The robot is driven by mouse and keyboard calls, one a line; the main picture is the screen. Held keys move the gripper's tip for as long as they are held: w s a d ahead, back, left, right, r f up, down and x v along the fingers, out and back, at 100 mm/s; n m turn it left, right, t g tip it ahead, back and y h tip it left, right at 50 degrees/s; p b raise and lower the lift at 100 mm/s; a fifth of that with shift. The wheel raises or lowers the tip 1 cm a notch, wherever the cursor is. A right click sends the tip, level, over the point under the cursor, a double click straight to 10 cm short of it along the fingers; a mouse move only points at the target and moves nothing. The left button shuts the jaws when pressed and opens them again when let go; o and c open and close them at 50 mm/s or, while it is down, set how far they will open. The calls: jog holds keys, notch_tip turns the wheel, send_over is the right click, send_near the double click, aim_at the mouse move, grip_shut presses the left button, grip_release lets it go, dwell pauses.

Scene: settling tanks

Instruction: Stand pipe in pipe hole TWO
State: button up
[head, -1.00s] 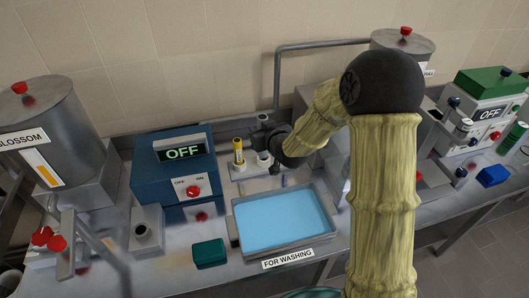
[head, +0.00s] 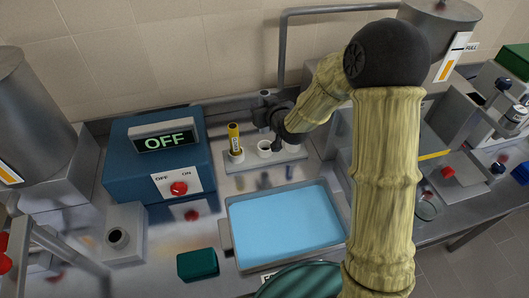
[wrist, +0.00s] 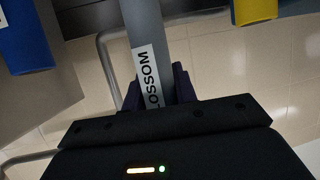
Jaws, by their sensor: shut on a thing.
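My gripper (wrist: 150,88) is shut on a grey pipe (wrist: 143,38) with a white label ending in "LOSSOM", as the wrist view shows. In the head view my gripper (head: 276,122) is dark and sits at the back of the bench. A pale holder (head: 288,156) stands just below and in front of the gripper. A yellow tube (head: 234,138) stands upright at its left end. An open white ring (head: 264,148) is beside it, under the gripper. No number is readable on the holes.
A blue box with an OFF display (head: 165,141) stands left of the holder. A blue-filled washing tray (head: 285,228) lies in front of it. A grey block with a round hole (head: 118,237) and a green block (head: 197,265) are at the front left. Metal tanks stand at both sides.

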aim_at(263, 131)
jog(key=shift+d+r, duration=0.1)
jog(key=shift+s+f, duration=0.2)
jog(key=shift+f+p, duration=0.45)
jog(key=shift+f, duration=2.25)
jog(key=shift+f, duration=0.1)
jog(key=shift+f+p, duration=0.35)
jog(key=shift+f, duration=1.65)
jog(key=shift+f, duration=0.15)
jog(key=o, duration=1)
jog(key=shift+w, duration=0.1)
jog(key=shift+o, duration=0.2)
